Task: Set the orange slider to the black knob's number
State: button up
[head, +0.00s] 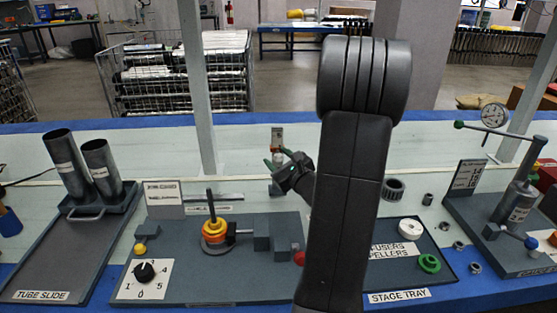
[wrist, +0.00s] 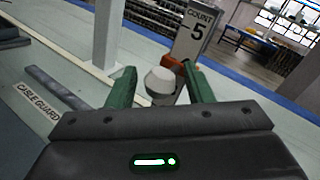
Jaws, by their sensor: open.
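The black knob (head: 146,271) sits on a white dial plate (head: 128,289) with printed numbers at the front left. Its pointer is too small to read. My gripper (head: 279,160) is open near the back of the bench, green fingers apart. In the wrist view my gripper (wrist: 159,88) has a pale rounded cap (wrist: 160,82) in the gap between its fingers; contact cannot be told. An orange-brown piece (wrist: 176,64) shows just behind the cap, beside a sign reading COUNT 5 (wrist: 195,30). I cannot tell whether this piece is the orange slider.
A peg with yellow and orange rings (head: 214,230) stands on the grey board. The tube slide (head: 40,268) is at left, and the stage tray (head: 398,296) and a pump with a lever (head: 516,205) at right. My arm hides part of the middle.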

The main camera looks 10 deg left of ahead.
grip_shut()
notch_tip(320, 180, down, 4)
jog(key=b, duration=0.4)
dwell(0.3)
grip_release()
jog(key=shift+s+a, duration=0.1)
jog(key=shift+a, duration=0.05)
